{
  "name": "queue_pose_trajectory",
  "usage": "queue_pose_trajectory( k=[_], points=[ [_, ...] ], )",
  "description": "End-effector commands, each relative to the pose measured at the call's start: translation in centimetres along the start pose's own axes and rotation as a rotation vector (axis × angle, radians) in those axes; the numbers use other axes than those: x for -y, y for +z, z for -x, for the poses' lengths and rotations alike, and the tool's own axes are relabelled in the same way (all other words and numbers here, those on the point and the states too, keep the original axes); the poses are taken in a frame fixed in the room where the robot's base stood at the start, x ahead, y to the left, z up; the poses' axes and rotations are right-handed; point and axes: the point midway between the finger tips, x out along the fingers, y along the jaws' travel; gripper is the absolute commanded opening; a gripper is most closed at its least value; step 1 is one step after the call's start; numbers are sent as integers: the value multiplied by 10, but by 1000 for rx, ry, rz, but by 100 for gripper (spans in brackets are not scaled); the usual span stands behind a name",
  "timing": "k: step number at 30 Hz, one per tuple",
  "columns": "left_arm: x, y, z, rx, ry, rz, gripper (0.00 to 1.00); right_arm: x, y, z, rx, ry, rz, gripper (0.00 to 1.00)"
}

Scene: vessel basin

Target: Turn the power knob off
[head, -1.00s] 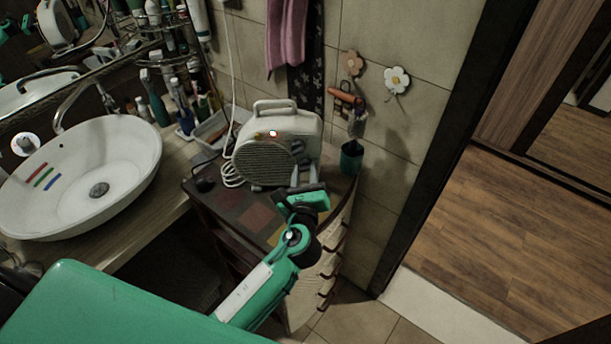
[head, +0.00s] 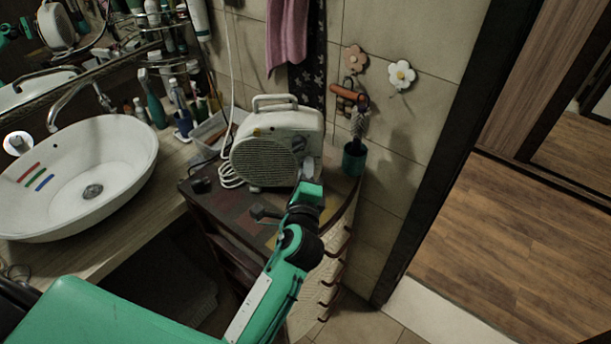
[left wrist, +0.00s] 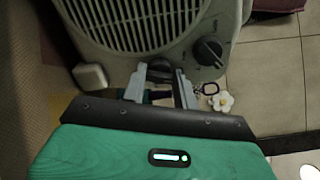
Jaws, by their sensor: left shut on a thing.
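A cream heater (head: 275,160) with a round grille and a top handle stands on the dark cabinet. In the left wrist view the heater (left wrist: 135,25) shows two dark knobs. One knob (left wrist: 208,52) is free, to the right. The other knob (left wrist: 160,70) sits between the two fingers of my left gripper (left wrist: 160,82), which is shut on it. In the head view my left gripper (head: 307,182) is at the heater's lower right front and hides that knob. I cannot tell which knob is for power. No indicator light shows lit on the heater. My right gripper is out of view.
A dark green cup with a brush (head: 354,158) stands right of the heater, close to my gripper. The white basin (head: 120,140) is to the left. A white cable (head: 231,170) lies beside the heater. The wooden floor (head: 500,235) at right is clear.

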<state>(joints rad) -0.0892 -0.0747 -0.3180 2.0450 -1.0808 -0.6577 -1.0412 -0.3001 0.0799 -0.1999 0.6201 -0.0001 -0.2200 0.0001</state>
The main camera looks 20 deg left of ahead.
Motion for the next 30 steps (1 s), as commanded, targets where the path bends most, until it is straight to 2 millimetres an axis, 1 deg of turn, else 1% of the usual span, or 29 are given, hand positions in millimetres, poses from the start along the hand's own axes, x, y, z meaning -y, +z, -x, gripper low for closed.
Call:
queue_pose_trajectory(
  k=[1, 9, 16, 27, 28, 30],
  points=[
    [-2, 0, 0, 2, 1, 31, 6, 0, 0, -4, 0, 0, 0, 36],
    [-1, 0, 0, 1, 0, 140, 6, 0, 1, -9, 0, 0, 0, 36],
    [-1, 0, 0, 1, 0, 171, 7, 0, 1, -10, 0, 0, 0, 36],
    [-1, 0, 0, 0, 1, 173, 6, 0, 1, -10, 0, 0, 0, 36],
    [-1, 0, 0, 0, 1, 173, 35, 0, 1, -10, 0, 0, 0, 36],
    [-1, 0, 0, 0, 1, 173, 49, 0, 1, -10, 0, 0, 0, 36]
  ],
)
